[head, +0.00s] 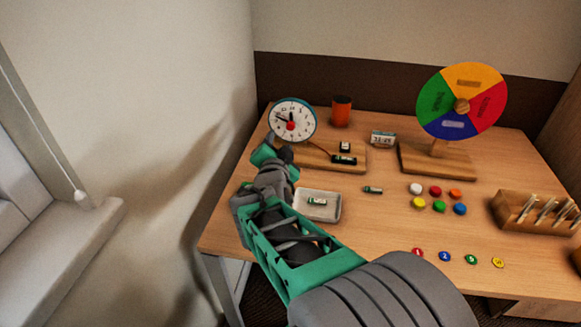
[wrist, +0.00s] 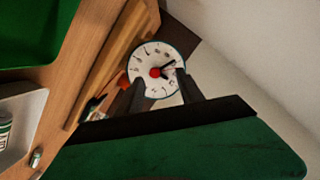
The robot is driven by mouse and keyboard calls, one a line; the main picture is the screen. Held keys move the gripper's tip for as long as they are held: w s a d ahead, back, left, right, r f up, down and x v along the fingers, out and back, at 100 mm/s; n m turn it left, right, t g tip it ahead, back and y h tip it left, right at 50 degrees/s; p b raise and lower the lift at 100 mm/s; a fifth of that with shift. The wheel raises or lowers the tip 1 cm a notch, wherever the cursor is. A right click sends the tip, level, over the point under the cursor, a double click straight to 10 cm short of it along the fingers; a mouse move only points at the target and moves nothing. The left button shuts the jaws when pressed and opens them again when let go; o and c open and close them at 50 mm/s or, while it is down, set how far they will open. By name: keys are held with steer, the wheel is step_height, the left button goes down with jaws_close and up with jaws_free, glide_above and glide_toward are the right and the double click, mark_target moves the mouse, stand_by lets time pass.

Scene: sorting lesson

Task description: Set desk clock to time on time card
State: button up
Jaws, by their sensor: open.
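The desk clock (head: 300,107) stands upright at the back left of the table, with a white face, a blue-green rim and a red centre knob (head: 290,126). Its dark hands point to the upper left in the head view. The clock (wrist: 148,54) and red knob (wrist: 155,72) also show in the wrist view. My gripper (wrist: 158,90) is open and empty, its dark fingers either side of the lower clock face as seen there; contact cannot be told. In the head view my gripper (head: 283,148) is just below the clock. The time card (head: 383,138) stands behind right; its digits are too small to read surely.
A wooden block (head: 318,158) with batteries is right of my gripper. A white tray (head: 322,215) holds a battery. A wall is left.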

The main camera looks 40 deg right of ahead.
mark_target(291, 128)
steer(key=shift+s+d+f+m+h+b, duration=0.15)
steer(key=shift+d+f+m+h+b, duration=0.2)
steer(key=shift+f, duration=0.3)
steer(key=shift+s+d+f+m+h+b, duration=0.15)
steer(key=shift+d+f+h+b, duration=0.15)
steer(key=shift+d+f, duration=0.3)
steer(key=shift+s+d+r+m+t, duration=0.1)
steer(key=shift+d+r+m+t, duration=0.1)
steer(key=shift+d+m+t, duration=0.15)
steer(key=shift+h, duration=0.25)
steer(key=x, duration=0.7)
steer(key=shift+w+d+r, duration=0.15)
steer(key=shift+w+r, duration=0.1)
steer(key=shift+r, duration=0.05)
steer(key=shift+c, duration=0.5)
jaws_close()
